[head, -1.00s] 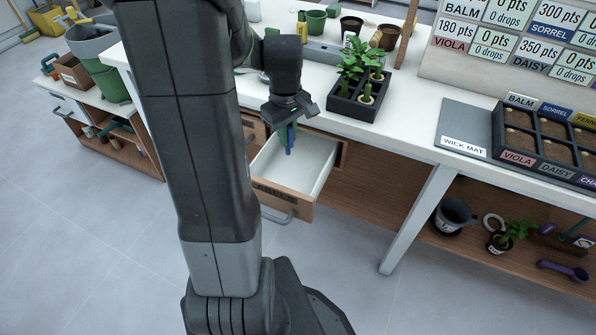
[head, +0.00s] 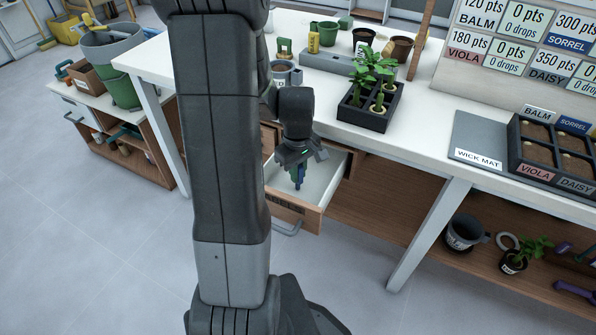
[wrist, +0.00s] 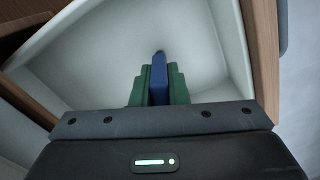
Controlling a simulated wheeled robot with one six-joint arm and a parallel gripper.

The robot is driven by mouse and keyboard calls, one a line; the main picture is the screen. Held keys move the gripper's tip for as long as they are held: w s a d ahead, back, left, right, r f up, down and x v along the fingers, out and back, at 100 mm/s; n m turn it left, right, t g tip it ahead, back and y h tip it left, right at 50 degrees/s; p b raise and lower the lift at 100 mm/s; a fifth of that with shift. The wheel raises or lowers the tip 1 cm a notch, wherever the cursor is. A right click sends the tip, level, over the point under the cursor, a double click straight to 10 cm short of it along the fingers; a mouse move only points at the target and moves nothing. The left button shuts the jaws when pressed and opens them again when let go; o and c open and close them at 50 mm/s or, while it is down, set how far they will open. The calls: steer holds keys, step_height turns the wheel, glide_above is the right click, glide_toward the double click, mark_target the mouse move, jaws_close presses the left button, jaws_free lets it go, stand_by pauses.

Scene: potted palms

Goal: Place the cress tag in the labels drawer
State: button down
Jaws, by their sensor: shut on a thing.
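My gripper (head: 298,178) points down into the open labels drawer (head: 306,217), a white-lined drawer with a wooden front under the bench. In the wrist view, its green fingers (wrist: 157,88) are shut on a slim blue tag (wrist: 159,72). The tag also shows below the gripper in the head view (head: 299,182). The tag is within the drawer's outline, and its tip points at the drawer floor. I cannot tell whether the tip touches the floor. No writing on the tag can be read. The drawer's white inside (wrist: 205,45) looks empty around the tag.
A black tray of seedlings (head: 370,112) stands on the bench right of the drawer. A wick mat (head: 478,140) and a labelled tray (head: 550,165) lie farther right. A white bench leg (head: 428,235) stands right of the drawer. Grey floor is clear in front.

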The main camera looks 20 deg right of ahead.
steer(key=shift+f, duration=0.15)
steer(key=c, duration=1.4)
jaws_free()
step_height(320, 180, up, 12)
steer(key=p, duration=0.3)
steer(key=shift+r, duration=0.2)
